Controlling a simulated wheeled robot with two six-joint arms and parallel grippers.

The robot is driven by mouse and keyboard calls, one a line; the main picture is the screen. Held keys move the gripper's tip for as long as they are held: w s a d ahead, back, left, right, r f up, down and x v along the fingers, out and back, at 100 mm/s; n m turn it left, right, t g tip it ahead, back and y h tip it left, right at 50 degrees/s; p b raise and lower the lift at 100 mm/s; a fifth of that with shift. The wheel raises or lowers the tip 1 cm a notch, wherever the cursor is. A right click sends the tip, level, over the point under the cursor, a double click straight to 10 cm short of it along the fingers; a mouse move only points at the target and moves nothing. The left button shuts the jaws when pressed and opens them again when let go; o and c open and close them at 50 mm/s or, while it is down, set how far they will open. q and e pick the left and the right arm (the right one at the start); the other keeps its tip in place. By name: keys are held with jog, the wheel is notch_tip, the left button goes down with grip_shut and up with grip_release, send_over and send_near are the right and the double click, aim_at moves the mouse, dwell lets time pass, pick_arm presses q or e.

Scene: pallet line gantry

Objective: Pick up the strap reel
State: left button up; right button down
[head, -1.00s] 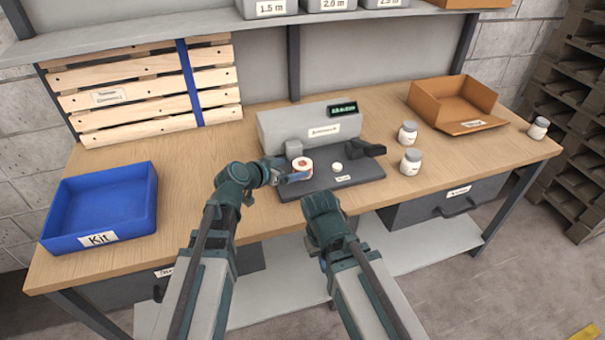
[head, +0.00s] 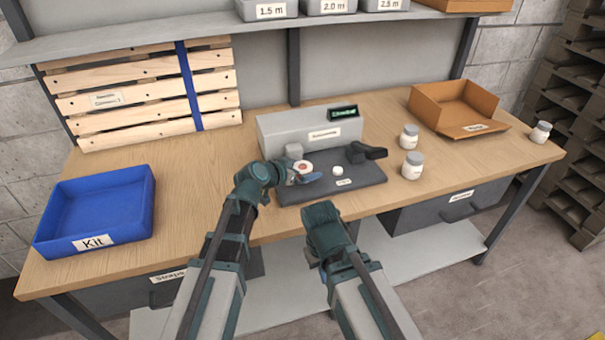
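The strap reel (head: 302,166), a small white roll with a reddish-brown centre, is at the left end of the dark base plate (head: 362,189) of the grey bench machine. My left gripper (head: 298,172) reaches in from the left at the reel. One blue finger shows at the reel's front right side, and the gripper partly covers the reel. I cannot tell whether the fingers press on it. My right arm (head: 322,215) is folded in front of the bench edge, and its gripper is hidden.
The grey machine (head: 300,131) stands behind the reel, with a white knob (head: 338,170) and dark lever (head: 367,152) to the right. A blue Kit tray (head: 140,215) is at left. White jars (head: 412,166) and an orange-brown bin (head: 423,107) are at right.

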pick_arm(q)
jog(key=c, duration=1.5)
jog(key=shift+o, duration=0.2)
jog(key=shift+r, duration=0.1)
pick_arm(e)
jog(key=shift+r, duration=0.1)
